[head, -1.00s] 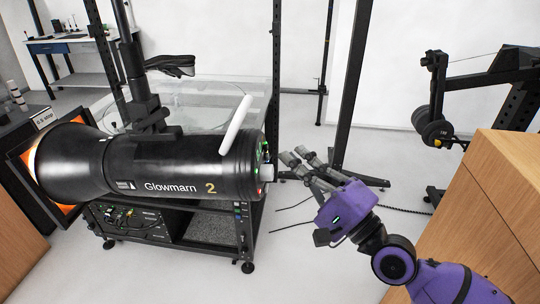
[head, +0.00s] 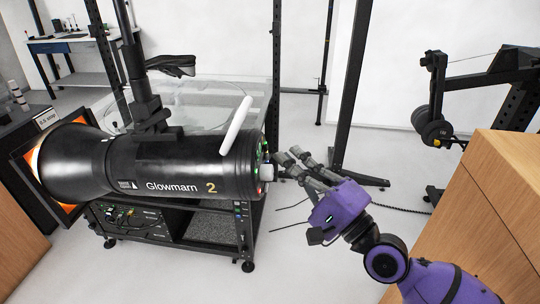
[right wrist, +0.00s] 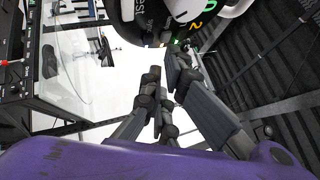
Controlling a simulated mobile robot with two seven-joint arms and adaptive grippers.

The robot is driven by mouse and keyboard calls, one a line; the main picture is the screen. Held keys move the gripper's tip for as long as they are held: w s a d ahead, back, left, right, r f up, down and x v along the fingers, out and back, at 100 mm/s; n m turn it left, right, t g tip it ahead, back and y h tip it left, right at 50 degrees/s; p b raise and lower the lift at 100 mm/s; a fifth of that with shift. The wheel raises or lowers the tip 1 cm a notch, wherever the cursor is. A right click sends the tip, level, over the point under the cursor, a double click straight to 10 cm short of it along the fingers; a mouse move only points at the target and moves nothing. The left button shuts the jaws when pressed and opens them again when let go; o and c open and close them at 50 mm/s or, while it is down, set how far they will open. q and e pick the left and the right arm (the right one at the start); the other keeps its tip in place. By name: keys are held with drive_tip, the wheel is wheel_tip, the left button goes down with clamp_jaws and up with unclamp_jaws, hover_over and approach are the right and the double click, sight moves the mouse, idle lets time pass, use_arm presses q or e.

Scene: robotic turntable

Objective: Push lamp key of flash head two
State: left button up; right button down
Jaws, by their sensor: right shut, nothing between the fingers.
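Flash head two (head: 155,180) is a black cylinder marked "Glowmarn 2", lying level at the left of the head view. Its rear panel (head: 265,170) faces right and shows edge-on, with small green and red lights. I cannot make out which control is the lamp key. My right gripper (head: 284,158) is shut and empty, its fingertips close to the rear panel; I cannot tell whether they touch it. In the right wrist view the gripper fingers (right wrist: 162,72) point at the rear of the flash head (right wrist: 238,8), at the top. My left gripper is not in view.
A white handle (head: 236,125) rises from the flash head. A black wheeled rack (head: 205,212) stands below it. A wooden box (head: 480,215) stands at right, near my right arm. Dark upright posts (head: 352,90) stand behind, and cables lie on the floor.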

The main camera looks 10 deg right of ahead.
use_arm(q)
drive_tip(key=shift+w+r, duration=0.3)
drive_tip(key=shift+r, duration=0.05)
use_arm(e)
drive_tip(key=shift+w+a, duration=0.1)
drive_tip(key=shift+a, duration=0.3)
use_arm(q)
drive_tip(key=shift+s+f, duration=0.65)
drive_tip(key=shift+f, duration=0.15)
use_arm(e)
drive_tip(key=shift+s+d, duration=0.25)
drive_tip(key=shift+d, duration=0.6)
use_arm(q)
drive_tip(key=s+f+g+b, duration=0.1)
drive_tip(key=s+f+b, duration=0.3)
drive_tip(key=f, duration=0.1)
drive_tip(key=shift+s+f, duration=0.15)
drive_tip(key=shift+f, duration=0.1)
use_arm(e)
drive_tip(key=d, duration=0.2)
drive_tip(key=s+d, duration=0.1)
drive_tip(key=d, duration=0.2)
drive_tip(key=shift+s+d+r, duration=0.35)
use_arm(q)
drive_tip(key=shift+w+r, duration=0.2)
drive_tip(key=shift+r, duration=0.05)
